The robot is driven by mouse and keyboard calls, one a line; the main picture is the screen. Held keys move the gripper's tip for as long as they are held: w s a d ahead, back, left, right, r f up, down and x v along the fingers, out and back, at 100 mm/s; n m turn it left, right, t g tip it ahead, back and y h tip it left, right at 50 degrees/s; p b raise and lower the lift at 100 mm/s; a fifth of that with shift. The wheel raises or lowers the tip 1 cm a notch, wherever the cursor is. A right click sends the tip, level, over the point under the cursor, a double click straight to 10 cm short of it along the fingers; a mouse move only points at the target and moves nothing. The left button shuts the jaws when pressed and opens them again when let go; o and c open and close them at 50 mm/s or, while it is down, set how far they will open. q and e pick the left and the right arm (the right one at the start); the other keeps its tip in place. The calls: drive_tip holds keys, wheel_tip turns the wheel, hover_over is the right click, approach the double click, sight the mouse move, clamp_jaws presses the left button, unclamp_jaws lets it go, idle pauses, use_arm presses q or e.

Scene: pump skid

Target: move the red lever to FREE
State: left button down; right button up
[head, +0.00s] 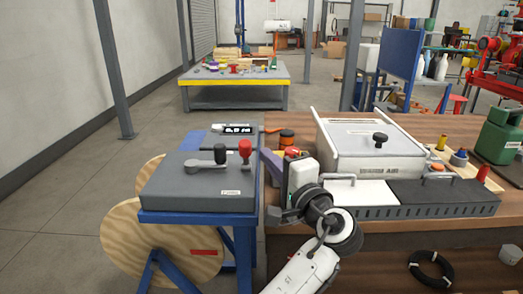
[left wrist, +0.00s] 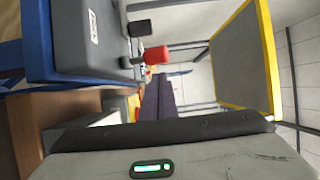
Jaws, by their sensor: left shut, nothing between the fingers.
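The red lever (head: 245,150) stands upright with its red knob on top, near the right end of the grey box (head: 195,192) on a blue stand. In the left wrist view its red knob (left wrist: 156,55) shows just beyond the fingertips. A black-knobbed lever (head: 220,154) with a grey arm is left of it, and also shows in the left wrist view (left wrist: 140,28). My left gripper (head: 264,153) is shut and empty, just right of the red lever, seemingly apart from it. A small label (head: 231,192) on the box is too small to read. My right gripper is not in view.
A wooden bench (head: 400,124) at right holds a white lidded case (head: 372,160), a dark slotted panel (head: 440,198) and an orange-black knob (head: 287,137). A small display (head: 238,129) stands behind the box.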

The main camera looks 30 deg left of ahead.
use_arm(q)
drive_tip(key=v, duration=0.5)
drive_tip(key=shift+d, duration=0.1)
idle(0.3)
